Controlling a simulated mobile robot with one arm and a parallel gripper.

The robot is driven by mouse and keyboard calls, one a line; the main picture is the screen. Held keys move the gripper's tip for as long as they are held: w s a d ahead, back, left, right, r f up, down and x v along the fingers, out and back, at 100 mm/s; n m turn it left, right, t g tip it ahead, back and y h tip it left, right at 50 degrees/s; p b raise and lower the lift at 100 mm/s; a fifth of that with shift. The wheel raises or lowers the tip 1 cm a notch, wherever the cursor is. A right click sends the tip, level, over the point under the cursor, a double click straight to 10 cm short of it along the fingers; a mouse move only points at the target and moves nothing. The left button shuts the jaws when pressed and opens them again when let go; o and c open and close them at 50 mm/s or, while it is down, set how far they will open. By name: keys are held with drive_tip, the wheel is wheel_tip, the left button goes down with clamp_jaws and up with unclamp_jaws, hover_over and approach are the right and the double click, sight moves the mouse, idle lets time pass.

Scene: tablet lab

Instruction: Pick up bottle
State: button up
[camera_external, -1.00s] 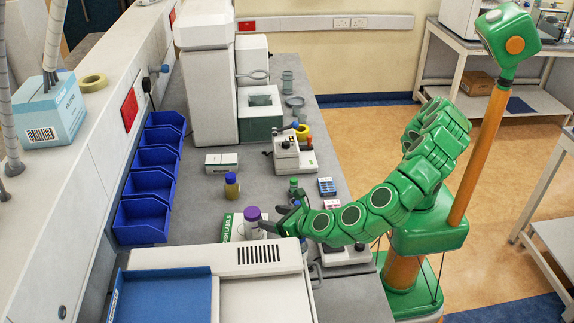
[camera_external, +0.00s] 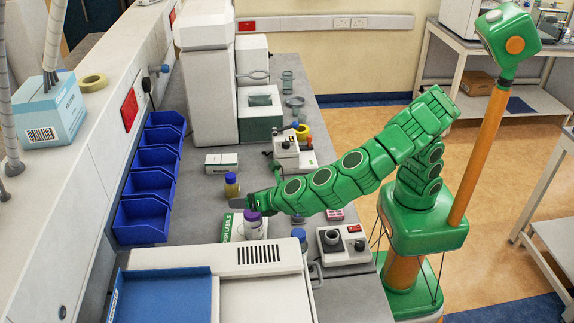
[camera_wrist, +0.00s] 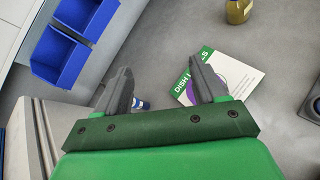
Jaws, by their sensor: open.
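Several small bottles stand on the grey bench. An amber bottle with a blue cap (camera_external: 231,186) stands farther back. The amber one also shows at the top of the wrist view (camera_wrist: 238,11). The right finger partly covers the packet (camera_wrist: 232,75) and a purple round shape.
Blue bins (camera_external: 142,220) line the left wall. A white machine with a blue tray (camera_external: 160,291) fills the front. A blue-capped bottle (camera_external: 299,238) and a small white device (camera_external: 343,245) are to the right. A white box (camera_external: 221,163) lies farther back.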

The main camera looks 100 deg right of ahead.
drive_tip(key=w+d+f+m+y, duration=0.1)
drive_tip(key=w+d+m+y, duration=0.25)
drive_tip(key=w+d, duration=0.4)
wheel_tip(320, 180, up, 2)
drive_tip(key=m+y, duration=1.1)
drive_tip(key=m, duration=0.3)
hover_over(231, 175)
drive_tip(key=s+d, duration=0.2)
drive_tip(key=shift+t, duration=0.3)
drive_tip(key=f, duration=1.2)
drive_tip(key=shift+w+a+f, duration=0.15)
drive_tip(key=shift+a, duration=0.25)
drive_tip(key=shift+r+x, duration=0.2)
drive_tip(key=shift+x, duration=1.1)
drive_tip(key=shift+c, duration=0.4)
